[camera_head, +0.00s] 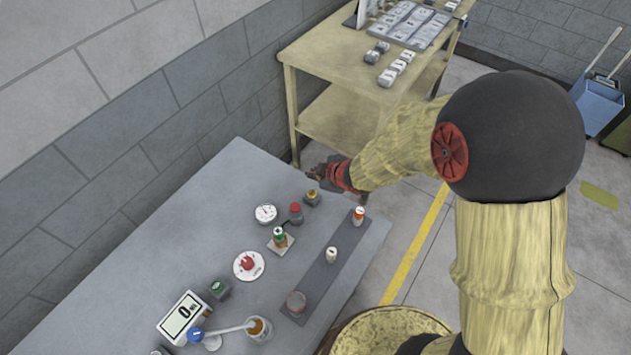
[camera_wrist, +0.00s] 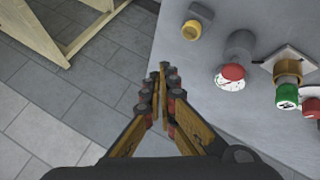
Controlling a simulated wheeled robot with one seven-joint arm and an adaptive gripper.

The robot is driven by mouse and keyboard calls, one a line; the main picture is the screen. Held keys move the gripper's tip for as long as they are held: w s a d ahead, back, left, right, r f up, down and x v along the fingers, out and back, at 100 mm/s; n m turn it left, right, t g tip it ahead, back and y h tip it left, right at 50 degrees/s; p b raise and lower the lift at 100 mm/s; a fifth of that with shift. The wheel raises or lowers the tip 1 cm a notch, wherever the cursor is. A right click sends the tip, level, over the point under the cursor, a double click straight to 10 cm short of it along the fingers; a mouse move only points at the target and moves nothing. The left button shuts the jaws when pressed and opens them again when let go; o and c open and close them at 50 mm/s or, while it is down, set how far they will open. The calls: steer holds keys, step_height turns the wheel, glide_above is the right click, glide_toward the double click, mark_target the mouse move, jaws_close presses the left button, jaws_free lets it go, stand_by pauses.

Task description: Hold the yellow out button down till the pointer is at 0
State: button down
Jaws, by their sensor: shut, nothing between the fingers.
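The yellow button (camera_head: 312,195) sits on a small dark box near the table's far corner. It also shows in the wrist view (camera_wrist: 191,30), right of and beyond my fingertips. A red button (camera_head: 295,208) on a grey box stands beside it. A round white dial (camera_head: 265,213) lies left of the red button; its pointer is too small to read. In the wrist view the red button (camera_wrist: 232,72) partly covers the dial (camera_wrist: 229,84). My gripper (camera_head: 314,173) is shut and empty, close to the yellow button but apart from it. It also shows in the wrist view (camera_wrist: 163,70).
A red knob on a white disc (camera_head: 248,265), a digital display (camera_head: 182,315) and a dark strip (camera_head: 322,272) with small containers share the table. A wooden bench (camera_head: 330,62) stands behind, with floor between.

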mark_target(310, 194)
steer(key=shift+w+a+r+n+y, duration=0.25)
steer(key=shift+a+r+n+y, duration=0.2)
steer(key=shift+a+r, duration=0.35)
steer(key=shift+f, duration=0.15)
step_height(310, 194, down, 9)
steer(key=b, duration=0.8)
stand_by(0.8)
steer(key=shift+f+b, duration=0.3)
steer(key=shift+b, duration=0.05)
steer(key=shift+s+f+b, duration=0.1)
steer(key=shift+f+b, duration=0.35)
steer(key=shift+f, duration=0.05)
stand_by(0.7)
steer(key=shift+r, duration=0.15)
stand_by(2.3)
steer(key=shift+r+p, duration=0.8)
steer(key=shift+p, duration=0.1)
